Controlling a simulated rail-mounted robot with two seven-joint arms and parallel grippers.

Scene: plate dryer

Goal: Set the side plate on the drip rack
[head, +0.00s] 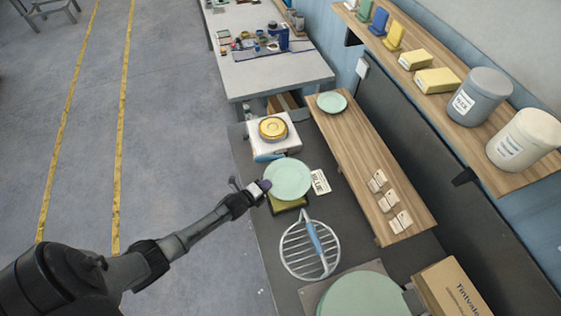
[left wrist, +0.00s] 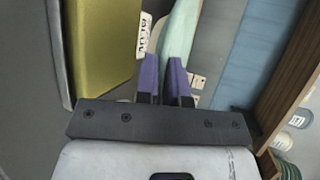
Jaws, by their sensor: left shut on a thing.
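My left gripper (head: 264,185) reaches in from the left and is shut on the near-left rim of a pale green plate (head: 289,178). In the left wrist view the purple fingers (left wrist: 164,76) pinch this plate (left wrist: 181,28), which shows nearly edge-on. The plate is over a yellow-green block (head: 288,204); I cannot tell whether they touch. A round wire rack (head: 297,259) with a blue bar across it lies on the dark bench, nearer than the plate. It looks empty. My right gripper is not in view.
A smaller green plate (head: 331,101) lies on the wooden shelf (head: 352,150); a larger one (head: 362,296) lies at the near edge. A white box (head: 290,142) bears a yellow disc. A "BLUE" card (head: 320,182) lies right of the held plate. A cardboard box (head: 450,288) stands near right.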

